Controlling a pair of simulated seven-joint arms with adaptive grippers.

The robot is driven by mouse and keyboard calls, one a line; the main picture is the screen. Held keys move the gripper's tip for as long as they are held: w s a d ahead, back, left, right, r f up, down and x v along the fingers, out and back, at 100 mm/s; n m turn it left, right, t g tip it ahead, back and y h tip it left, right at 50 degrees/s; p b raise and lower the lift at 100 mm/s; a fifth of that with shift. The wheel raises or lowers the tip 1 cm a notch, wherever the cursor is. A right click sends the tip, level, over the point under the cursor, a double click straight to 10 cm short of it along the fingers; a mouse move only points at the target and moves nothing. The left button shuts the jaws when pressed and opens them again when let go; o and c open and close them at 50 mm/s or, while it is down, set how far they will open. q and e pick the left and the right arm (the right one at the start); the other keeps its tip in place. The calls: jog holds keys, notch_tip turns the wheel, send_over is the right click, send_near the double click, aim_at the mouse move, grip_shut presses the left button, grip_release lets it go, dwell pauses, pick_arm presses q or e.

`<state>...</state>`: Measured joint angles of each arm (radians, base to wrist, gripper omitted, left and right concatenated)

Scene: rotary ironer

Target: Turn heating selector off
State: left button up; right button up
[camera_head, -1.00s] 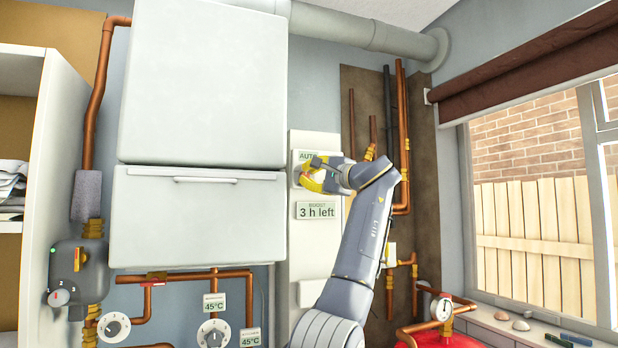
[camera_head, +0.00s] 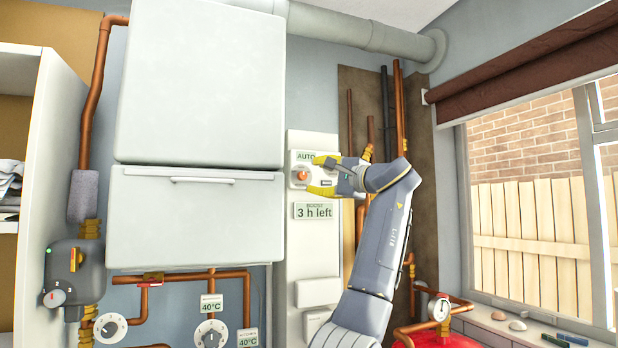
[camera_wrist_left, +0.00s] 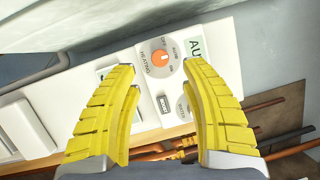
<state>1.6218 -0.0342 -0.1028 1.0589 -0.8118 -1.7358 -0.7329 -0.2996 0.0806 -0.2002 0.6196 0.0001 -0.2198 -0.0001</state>
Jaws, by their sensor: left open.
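The heating selector (camera_head: 301,174) is an orange knob on a pale round dial, on a white control panel (camera_head: 312,262). In the left wrist view the knob (camera_wrist_left: 160,57) shows beyond the fingertips, beside the word HEATING. Its pale mark looks aimed toward the top of that picture, near small print that may read OFF; I cannot be sure of the setting. My left gripper (camera_head: 322,174) is open and empty, just right of the knob, its yellow fingers one above the other. In the wrist view the fingers (camera_wrist_left: 163,75) stand wide apart and do not touch the knob. My right gripper is out of view.
A green AUTO display (camera_head: 306,156) sits above the knob and a "3 h left" display (camera_head: 314,211) below. A large white cabinet (camera_head: 197,225) borders the panel at left. Copper pipes (camera_head: 399,115) rise at right. Dials and 40°C labels (camera_head: 211,304) are lower left.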

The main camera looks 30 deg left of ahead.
pick_arm(q)
jog(key=v, duration=0.6)
jog(key=shift+d, duration=0.45)
jog(key=shift+o, duration=0.3)
jog(key=shift+s, duration=0.15)
